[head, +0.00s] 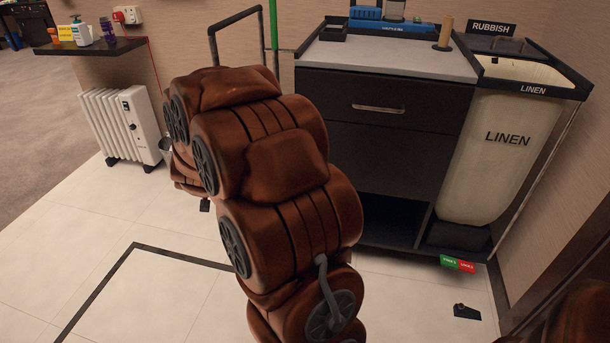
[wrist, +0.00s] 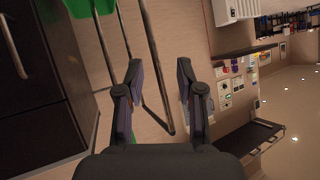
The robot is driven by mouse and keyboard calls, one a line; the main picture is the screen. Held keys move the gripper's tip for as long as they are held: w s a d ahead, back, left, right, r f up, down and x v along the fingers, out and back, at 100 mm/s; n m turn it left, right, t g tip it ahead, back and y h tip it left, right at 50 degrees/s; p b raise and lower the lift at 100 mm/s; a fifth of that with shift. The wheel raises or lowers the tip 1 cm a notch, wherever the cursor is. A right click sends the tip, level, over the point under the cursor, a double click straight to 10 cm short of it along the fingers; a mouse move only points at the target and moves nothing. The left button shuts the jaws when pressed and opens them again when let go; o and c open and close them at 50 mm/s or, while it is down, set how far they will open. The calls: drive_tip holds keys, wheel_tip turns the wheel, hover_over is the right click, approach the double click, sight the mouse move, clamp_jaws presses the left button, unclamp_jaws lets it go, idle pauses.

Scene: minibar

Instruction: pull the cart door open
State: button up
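The dark housekeeping cart (head: 390,150) stands against the wall, right of my arm in the head view. Its front has a dark upper panel with a metal handle (head: 378,108), lying flush with the front. Below are another dark panel and an open lower shelf, partly hidden by my arm. Which panel is the door, I cannot tell. In the wrist view the cart front (wrist: 40,90) and a metal handle (wrist: 12,45) are at the left, apart from my gripper (wrist: 157,75). My gripper is open; a grey frame bar (wrist: 152,55) shows between its fingers, apparently beyond them.
A LINEN bag (head: 500,150) hangs at the cart's right. A push frame (head: 235,22) and a green pole (head: 273,25) are at its left. A white heater (head: 122,125) stands under a wall shelf (head: 85,45). Floor left of my arm is clear.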

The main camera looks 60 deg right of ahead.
drive_tip(key=shift+s+d+f+m+g+h+b, duration=1.05)
drive_tip(key=shift+s+d+f+h+b, duration=0.8)
drive_tip(key=shift+d, duration=2.9)
drive_tip(key=shift+s+d+f+m+g+h+b, duration=1)
drive_tip(key=shift+s+d+f+h+b, duration=0.9)
drive_tip(key=shift+d, duration=2.8)
drive_tip(key=shift+s+d+f+m+g+h+b, duration=0.75)
drive_tip(key=shift+s+d+f+g+h+b, duration=1.1)
drive_tip(key=shift+d, duration=2.9)
drive_tip(key=shift+s+r+t+y+b, duration=0.25)
drive_tip(key=shift+r+t+y+b, duration=0.1)
drive_tip(key=shift+t+y+b, duration=0.25)
clamp_jaws()
